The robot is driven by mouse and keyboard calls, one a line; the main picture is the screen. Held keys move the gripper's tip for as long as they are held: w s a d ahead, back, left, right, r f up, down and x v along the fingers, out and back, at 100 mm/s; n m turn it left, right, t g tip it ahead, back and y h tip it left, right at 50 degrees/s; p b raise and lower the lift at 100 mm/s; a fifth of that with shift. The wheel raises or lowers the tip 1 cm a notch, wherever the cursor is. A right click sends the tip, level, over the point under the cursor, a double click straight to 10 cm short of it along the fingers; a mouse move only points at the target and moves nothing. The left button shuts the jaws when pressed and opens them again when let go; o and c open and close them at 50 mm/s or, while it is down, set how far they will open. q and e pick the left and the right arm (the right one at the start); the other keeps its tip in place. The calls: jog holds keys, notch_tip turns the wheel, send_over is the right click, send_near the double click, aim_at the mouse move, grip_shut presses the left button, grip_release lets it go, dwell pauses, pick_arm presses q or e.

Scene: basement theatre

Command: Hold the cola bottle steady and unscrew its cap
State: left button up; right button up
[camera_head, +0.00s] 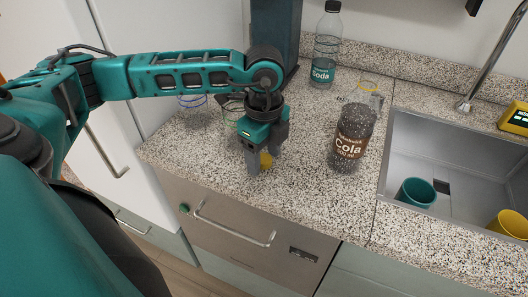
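The cola bottle (350,140), dark with a brown label, stands on the speckled counter near the sink. No cap can be made out on it, and its neck is hard to tell from the clear glass behind. My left gripper (266,158) points down over the counter, left of the bottle and apart from it. Its fingers are at either side of a small yellow piece (265,161), which looks gripped and may be a cap. The fingers partly hide it. My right gripper is not in view.
A soda bottle (324,45) stands at the back. Clear glasses with coloured rims stand behind my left gripper and behind the cola. The sink (455,150) at right holds a teal cup (415,193) and a yellow cup (508,224). Counter between gripper and cola is clear.

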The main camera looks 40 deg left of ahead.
aim_at(263, 159)
pick_arm(q)
notch_tip(263, 159, up, 12)
jog(key=shift+r+p, duration=0.2)
jog(key=shift+p, duration=0.1)
dwell(0.3)
jog(key=shift+s+f, duration=0.1)
